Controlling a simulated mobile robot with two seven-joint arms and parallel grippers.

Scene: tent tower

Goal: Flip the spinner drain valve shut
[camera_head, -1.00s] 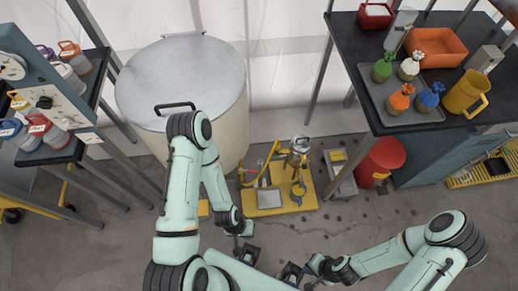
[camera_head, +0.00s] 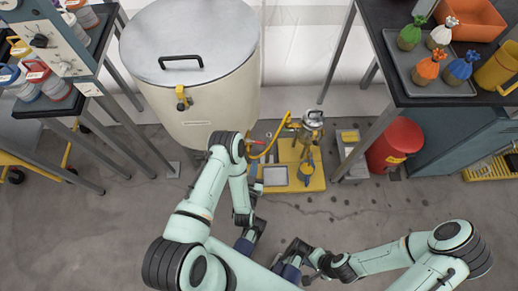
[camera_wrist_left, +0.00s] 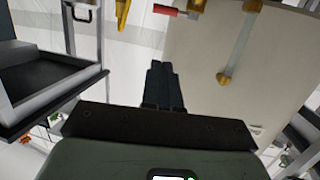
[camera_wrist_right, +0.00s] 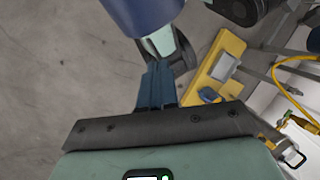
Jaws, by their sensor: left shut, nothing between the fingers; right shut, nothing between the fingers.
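A large cream drum (camera_head: 205,112) with a grey lid stands at the back left in the head view. A yellow fitting (camera_head: 183,98) is on its front. In the left wrist view, a red lever (camera_wrist_left: 165,11) with a silver fitting lies crosswise near the top edge, by a cream surface (camera_wrist_left: 235,100). I cannot tell for certain that it is the drain valve, or its setting. My left gripper (camera_head: 259,224) is shut and empty, in front of the drum. Its fingers (camera_wrist_left: 163,85) point toward the lever, apart from it. My right gripper (camera_head: 298,246) is shut and empty, near the left wrist.
A yellow platform (camera_head: 312,180) with a hose and metal apparatus stands right of the drum. Shelves (camera_head: 95,75) stand left. The floor (camera_head: 90,235) at front left is clear.

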